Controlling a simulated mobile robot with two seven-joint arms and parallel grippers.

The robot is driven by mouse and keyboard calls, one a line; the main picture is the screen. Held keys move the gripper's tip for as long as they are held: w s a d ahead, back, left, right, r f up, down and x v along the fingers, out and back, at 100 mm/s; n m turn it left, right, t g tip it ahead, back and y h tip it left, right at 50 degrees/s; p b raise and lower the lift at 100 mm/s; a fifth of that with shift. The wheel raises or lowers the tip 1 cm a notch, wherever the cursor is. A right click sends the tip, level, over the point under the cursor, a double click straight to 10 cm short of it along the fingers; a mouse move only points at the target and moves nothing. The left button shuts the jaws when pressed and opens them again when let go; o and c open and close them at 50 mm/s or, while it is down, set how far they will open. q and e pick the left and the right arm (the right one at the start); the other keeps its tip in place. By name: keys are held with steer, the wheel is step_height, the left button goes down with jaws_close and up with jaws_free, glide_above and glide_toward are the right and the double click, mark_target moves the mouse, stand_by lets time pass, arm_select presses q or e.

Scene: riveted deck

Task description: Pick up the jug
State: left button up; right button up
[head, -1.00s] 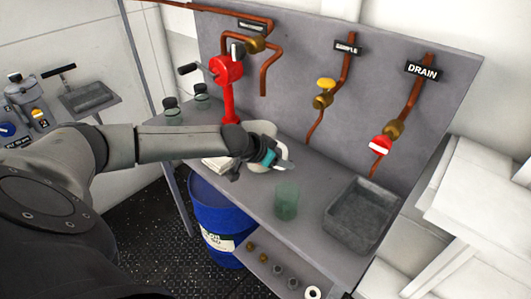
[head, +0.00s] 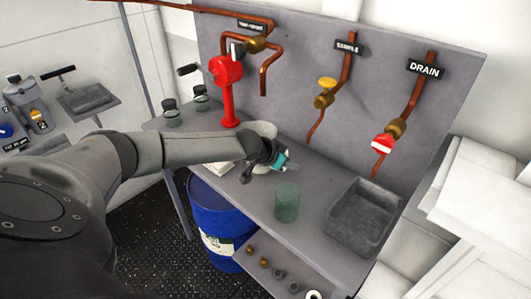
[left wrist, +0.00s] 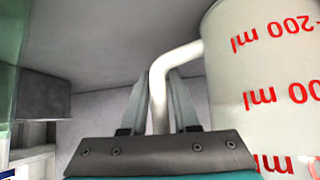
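The jug is white with red "200 ml" marks and fills the right side of the left wrist view (left wrist: 255,75). In the head view the jug (head: 264,129) stands on the grey bench, partly hidden behind my left gripper (head: 281,162). The jug's white bent handle (left wrist: 160,90) runs down between the two fingers of my left gripper (left wrist: 160,85) in the left wrist view. The fingers lie close on both sides of the handle; I cannot tell whether they press on it. My right gripper is not in view.
A green translucent beaker (head: 287,202) stands just right of my left gripper. A grey tray (head: 337,234) is at the bench's right end. A red hand pump (head: 227,92) and two small jars stand behind to the left. A blue drum (head: 218,215) is under the bench.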

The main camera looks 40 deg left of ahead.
arm_select(q)
jaws_close()
stand_by(0.9)
